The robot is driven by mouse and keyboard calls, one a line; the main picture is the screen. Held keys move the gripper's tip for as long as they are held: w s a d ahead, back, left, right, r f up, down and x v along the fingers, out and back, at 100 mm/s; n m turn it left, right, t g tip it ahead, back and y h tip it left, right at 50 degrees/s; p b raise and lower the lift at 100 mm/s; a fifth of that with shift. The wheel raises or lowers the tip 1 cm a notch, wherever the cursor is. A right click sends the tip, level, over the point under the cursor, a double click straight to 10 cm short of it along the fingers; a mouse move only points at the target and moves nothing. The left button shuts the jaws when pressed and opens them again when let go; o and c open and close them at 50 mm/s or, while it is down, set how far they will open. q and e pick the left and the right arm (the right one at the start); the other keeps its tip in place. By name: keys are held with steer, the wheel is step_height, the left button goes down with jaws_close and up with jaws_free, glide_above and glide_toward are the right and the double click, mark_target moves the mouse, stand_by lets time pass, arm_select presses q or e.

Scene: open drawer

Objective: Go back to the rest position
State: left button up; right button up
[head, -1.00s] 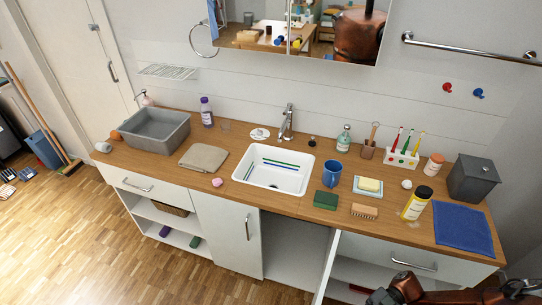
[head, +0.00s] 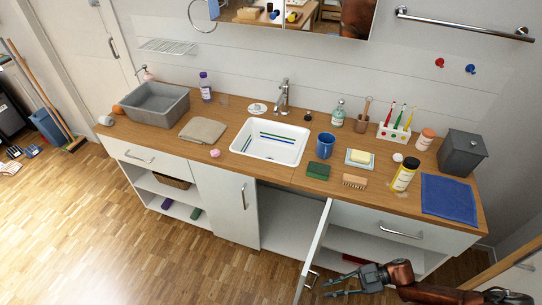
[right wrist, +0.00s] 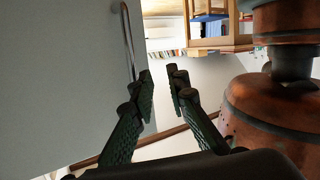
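My right gripper (head: 329,287) is low at the bottom right of the head view, in front of the vanity and close to the open white cabinet door (head: 314,250). Its two fingers are apart with nothing between them. In the right wrist view the fingertips (right wrist: 161,90) show a narrow gap and no object. A large grey panel with a bar handle (right wrist: 128,42) fills the left of that view, beside the fingers. The drawer front (head: 360,222) under the right of the counter looks shut. My left gripper is not in view.
A wooden-edged panel (head: 500,268) is at the lower right. Floor (head: 110,230) at left is clear.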

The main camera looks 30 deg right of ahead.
steer(key=w+d+f+m+t+h, duration=0.2)
steer(key=w+d+f+h, duration=0.1)
steer(key=f, duration=0.3)
steer(key=w+d+f+m+t+h, duration=0.2)
steer(key=w+d+f+t, duration=0.15)
steer(key=f, duration=0.25)
steer(key=s+d+f+m+h+p, duration=0.1)
steer(key=s+d+f+m+h, duration=0.2)
steer(key=f, duration=0.5)
steer(key=s+d+f+m+h+p, duration=0.1)
steer(key=d+f+m+h, duration=0.25)
steer(key=f, duration=0.45)
steer(key=s+a+f+m+g+h, duration=0.2)
steer(key=s+f+g+h, duration=0.25)
steer(key=s+f, duration=0.85)
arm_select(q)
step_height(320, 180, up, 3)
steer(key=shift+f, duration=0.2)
arm_select(e)
steer(key=s+a+f+m+g, duration=0.1)
steer(key=s+a+f+g, duration=0.1)
steer(key=s+a, duration=0.3)
steer(key=s+a+f+m+g+y, duration=0.1)
steer(key=s+a+f+g, duration=0.1)
steer(key=s+a, duration=0.4)
steer(key=s+g, duration=0.1)
steer(key=s, duration=0.4)
steer(key=shift+f, duration=0.3)
